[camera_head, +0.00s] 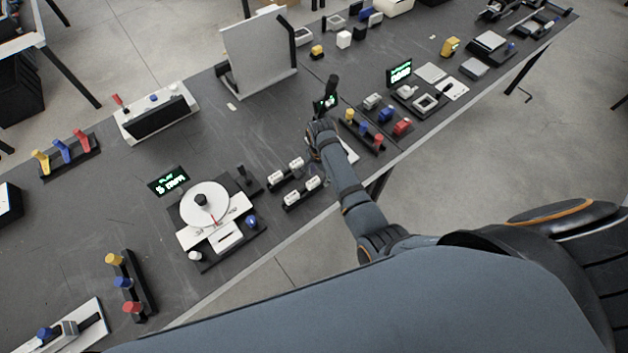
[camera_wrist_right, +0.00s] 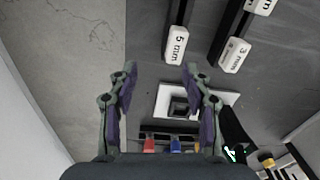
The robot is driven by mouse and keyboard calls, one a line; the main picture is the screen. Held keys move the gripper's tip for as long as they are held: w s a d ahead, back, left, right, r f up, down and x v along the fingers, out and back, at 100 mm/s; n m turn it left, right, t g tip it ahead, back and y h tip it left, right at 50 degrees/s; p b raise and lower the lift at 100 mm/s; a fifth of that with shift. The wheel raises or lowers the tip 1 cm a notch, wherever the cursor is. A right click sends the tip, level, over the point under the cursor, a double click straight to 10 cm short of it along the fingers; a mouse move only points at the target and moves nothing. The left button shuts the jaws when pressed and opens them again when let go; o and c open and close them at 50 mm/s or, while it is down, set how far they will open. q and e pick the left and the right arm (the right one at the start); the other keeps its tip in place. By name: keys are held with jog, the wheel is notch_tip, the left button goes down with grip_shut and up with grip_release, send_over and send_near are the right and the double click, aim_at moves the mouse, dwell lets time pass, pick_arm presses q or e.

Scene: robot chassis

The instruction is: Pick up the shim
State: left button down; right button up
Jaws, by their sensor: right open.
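Several white shim blocks with black labels sit on two short dark bars; one pair (camera_head: 297,164) is farther back and another pair (camera_head: 313,183) is nearer. In the right wrist view a block marked 5 mm (camera_wrist_right: 176,44) and one marked 3 mm (camera_wrist_right: 235,55) show at the ends of these dark bars. My right gripper (camera_wrist_right: 160,72) is open and empty, its fingertips apart and short of the 5 mm block. In the head view my right gripper (camera_head: 313,150) is mostly hidden by its own wrist, just right of the blocks. My left gripper is out of view.
A dial device (camera_head: 204,200) with a green display stands left of the blocks. A white square plate (camera_wrist_right: 162,100) with a dark socket lies below the gripper. A rack of coloured pieces (camera_head: 384,114) is to the right. Bare dark tabletop (camera_head: 230,125) lies behind the blocks.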

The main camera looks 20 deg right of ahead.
aim_at(313, 182)
jog(key=w+r, duration=0.1)
jog(key=w+a+r+m, duration=0.1)
jog(key=shift+w+a+r+m, duration=0.1)
jog(key=shift+w+a+m, duration=0.1)
jog(key=shift+w+m, duration=0.15)
jog(key=shift+s+f, duration=0.15)
jog(key=shift+f, duration=0.5)
notch_tip(313, 182, down, 3)
jog(key=b, duration=0.2)
jog(key=shift+b, duration=0.4)
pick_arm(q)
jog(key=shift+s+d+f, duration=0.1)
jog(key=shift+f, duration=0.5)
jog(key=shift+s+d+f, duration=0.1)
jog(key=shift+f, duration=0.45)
pick_arm(e)
notch_tip(313, 182, down, 5)
jog(key=b, duration=0.6)
jog(key=shift+s+a+f, duration=0.1)
jog(key=shift+f, duration=0.05)
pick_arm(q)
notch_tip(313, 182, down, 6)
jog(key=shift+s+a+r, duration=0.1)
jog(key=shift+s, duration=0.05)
pick_arm(e)
jog(key=shift+s, duration=0.1)
grip_shut()
